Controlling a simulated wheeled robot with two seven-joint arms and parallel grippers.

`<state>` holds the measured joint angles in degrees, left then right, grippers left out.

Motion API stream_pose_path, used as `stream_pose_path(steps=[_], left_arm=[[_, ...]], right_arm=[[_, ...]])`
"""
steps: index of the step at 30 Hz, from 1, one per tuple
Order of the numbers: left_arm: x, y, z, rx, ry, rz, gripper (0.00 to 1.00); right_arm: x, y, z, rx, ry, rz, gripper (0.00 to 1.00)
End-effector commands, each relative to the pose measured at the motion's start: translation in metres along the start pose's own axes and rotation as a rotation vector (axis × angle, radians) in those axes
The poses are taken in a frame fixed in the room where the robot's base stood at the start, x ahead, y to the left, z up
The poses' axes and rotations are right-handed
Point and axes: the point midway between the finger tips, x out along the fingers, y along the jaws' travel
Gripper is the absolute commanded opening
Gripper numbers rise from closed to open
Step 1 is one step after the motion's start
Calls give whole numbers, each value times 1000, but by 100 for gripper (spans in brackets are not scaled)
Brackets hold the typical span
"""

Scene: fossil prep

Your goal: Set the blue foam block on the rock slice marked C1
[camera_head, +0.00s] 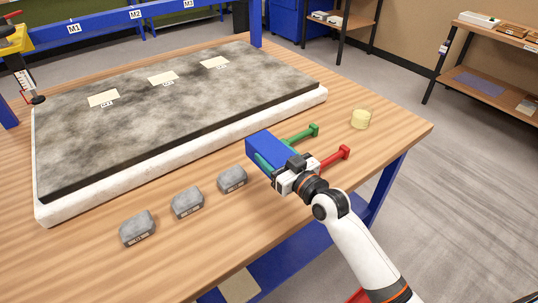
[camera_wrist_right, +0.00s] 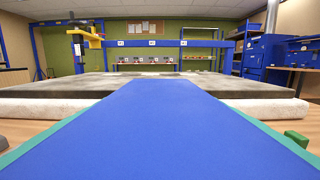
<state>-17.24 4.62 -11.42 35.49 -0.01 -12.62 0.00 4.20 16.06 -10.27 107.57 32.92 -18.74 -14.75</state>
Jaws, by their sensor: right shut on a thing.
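My right gripper (camera_head: 277,163) is shut on the blue foam block (camera_head: 270,146) near the front edge of the table. In the right wrist view the blue block (camera_wrist_right: 160,125) reaches forward from between the teal finger edges. The dark mottled rock slab (camera_head: 180,115) lies on a white base behind and left of the block. Three pale rectangular pieces lie on the slab: left (camera_head: 103,98), middle (camera_head: 163,78) and right (camera_head: 214,62). My left gripper is not in view.
Three labelled grey blocks (camera_head: 137,228), (camera_head: 187,202), (camera_head: 232,179) stand in a row left of my right gripper. A green-handled item (camera_head: 302,134) and a red-handled item (camera_head: 335,158) lie beside it. A pale yellow cylinder (camera_head: 360,119) stands farther right. Blue gantry posts (camera_head: 255,25) stand behind.

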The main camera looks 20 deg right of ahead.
Motion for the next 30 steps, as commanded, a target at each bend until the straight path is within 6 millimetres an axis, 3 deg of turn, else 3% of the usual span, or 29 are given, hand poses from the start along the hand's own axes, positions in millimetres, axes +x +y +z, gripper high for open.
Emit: stream_pose_path(steps=[7,11,18,24,30], left_arm=[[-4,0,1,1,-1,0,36],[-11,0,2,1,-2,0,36],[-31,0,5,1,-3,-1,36],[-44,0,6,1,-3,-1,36],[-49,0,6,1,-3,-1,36]], right_arm=[[-5,4,12,4,0,-4,38],[-24,19,7,8,4,-23,38],[-97,51,10,9,6,-133,38],[-156,58,24,5,5,-255,38],[-189,57,36,2,2,-332,38]])
